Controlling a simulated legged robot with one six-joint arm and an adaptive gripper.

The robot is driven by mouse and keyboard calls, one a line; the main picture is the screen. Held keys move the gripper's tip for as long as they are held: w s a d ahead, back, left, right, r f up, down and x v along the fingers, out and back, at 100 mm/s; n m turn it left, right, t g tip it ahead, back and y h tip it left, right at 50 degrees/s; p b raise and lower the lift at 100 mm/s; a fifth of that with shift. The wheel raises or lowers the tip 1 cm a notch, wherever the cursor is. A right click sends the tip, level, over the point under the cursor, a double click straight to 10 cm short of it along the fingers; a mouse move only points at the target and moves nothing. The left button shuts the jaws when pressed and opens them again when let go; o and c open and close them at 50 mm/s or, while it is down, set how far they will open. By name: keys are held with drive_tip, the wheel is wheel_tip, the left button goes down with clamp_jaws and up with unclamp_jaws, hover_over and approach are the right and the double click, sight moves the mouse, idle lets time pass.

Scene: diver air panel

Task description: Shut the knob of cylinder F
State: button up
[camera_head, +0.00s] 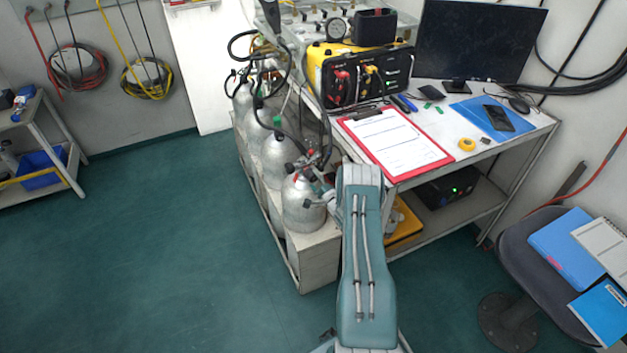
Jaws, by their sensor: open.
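A row of silver gas cylinders stands upright in a rack (318,262) left of the table. The nearest cylinder (300,215) has a valve with dark and red knobs (290,168) on top. More cylinders (276,160) stand behind it. No letters are readable, so I cannot tell which one is cylinder F. My arm reaches forward from the bottom of the view. My gripper (323,200) shows only in small part at its far end, beside the nearest cylinder's top right. It is open. My arm hides much of it, and I cannot tell whether it touches a knob.
Black hoses (236,46) loop above the cylinders. A table (480,150) at right holds a yellow-black panel (360,75), a red clipboard (398,140) and a monitor (478,40). A chair (520,250) stands at right. The green floor (150,240) at left is clear.

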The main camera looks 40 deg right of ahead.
drive_tip(key=s+a, duration=0.1)
drive_tip(key=s, duration=1)
drive_tip(key=shift+s+f, duration=0.15)
drive_tip(key=shift+f, duration=0.15)
drive_tip(key=w+a+r+n+g+h, duration=0.1)
drive_tip(key=w+a+r+n+g, duration=0.15)
drive_tip(key=w+r, duration=0.4)
drive_tip(key=w+a+r+n+g, duration=0.1)
drive_tip(key=w+r+n, duration=0.25)
drive_tip(key=r, duration=0.65)
drive_tip(key=s+a+r+n+g+h, duration=0.1)
drive_tip(key=a+r+n+g, duration=0.1)
drive_tip(key=a+r, duration=0.45)
drive_tip(key=s+a+r+n+g, duration=0.15)
drive_tip(key=a+r, duration=0.25)
drive_tip(key=r, duration=0.5)
drive_tip(key=s+a+r+n+g+y, duration=0.1)
drive_tip(key=s+a+r+n+g, duration=0.2)
drive_tip(key=s+a+r+n, duration=0.55)
drive_tip(key=s+a+n+g+y, duration=0.1)
drive_tip(key=s+a, duration=0.6)
drive_tip(key=s, duration=0.4)
drive_tip(key=s+a+n+g+y, duration=0.1)
drive_tip(key=s+a+n, duration=0.1)
drive_tip(key=s+a, duration=0.5)
drive_tip(key=s, duration=0.5)
drive_tip(key=shift+a+r+g+y, duration=0.2)
drive_tip(key=shift+r+g+y, duration=0.1)
drive_tip(key=shift+g, duration=0.1)
